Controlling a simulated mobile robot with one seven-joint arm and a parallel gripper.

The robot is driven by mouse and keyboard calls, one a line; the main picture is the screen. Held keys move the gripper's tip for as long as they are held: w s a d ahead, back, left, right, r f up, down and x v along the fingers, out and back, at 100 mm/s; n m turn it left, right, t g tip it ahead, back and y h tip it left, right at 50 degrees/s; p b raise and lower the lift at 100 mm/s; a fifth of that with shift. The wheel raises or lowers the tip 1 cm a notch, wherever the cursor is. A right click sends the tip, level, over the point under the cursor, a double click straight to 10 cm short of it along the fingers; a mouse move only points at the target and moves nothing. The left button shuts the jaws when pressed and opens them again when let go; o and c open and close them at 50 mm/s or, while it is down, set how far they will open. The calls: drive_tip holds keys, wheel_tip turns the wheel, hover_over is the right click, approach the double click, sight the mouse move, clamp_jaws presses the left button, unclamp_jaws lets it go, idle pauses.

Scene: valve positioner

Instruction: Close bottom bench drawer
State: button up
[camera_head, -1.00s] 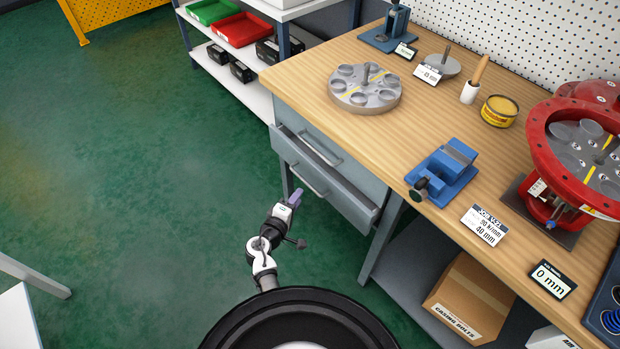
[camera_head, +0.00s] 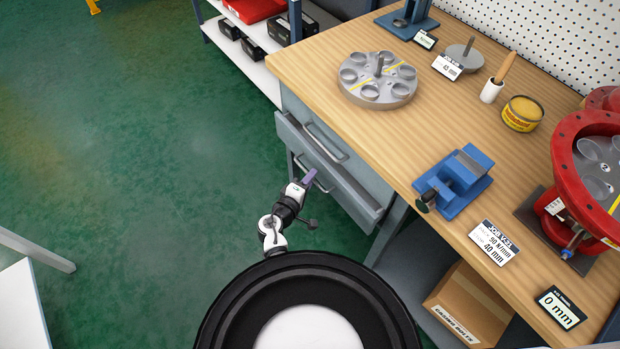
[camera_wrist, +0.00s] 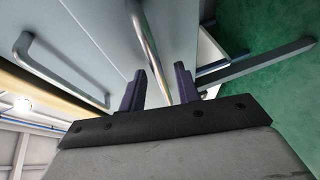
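The grey bottom drawer (camera_head: 354,194) stands partly pulled out from under the bench top, its upper rim showing a narrow gap. The bar handle of the bottom drawer also shows in the wrist view (camera_wrist: 148,42). My gripper (camera_head: 311,177) is at the drawer's front, by this handle. In the wrist view my gripper's two dark fingers (camera_wrist: 159,76) are apart, and the handle bar runs between them. I cannot tell whether either finger touches it. The upper drawer, with its own handle (camera_head: 326,142), looks shut; that handle also shows in the wrist view (camera_wrist: 58,76).
The wooden bench (camera_head: 400,135) carries a round grey plate (camera_head: 378,80), a blue vise (camera_head: 455,181) and a red valve body (camera_head: 565,165). A cardboard box (camera_head: 468,300) sits on the lower shelf. Green floor (camera_head: 150,170) is open to the left.

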clamp_jaws()
drive_tip(key=w+d, duration=0.1)
drive_tip(key=w+d+b, duration=0.1)
drive_tip(key=d, duration=0.1)
drive_tip(key=shift+w+d, duration=0.2)
drive_tip(key=shift+w, duration=0.05)
unclamp_jaws()
idle(0.4)
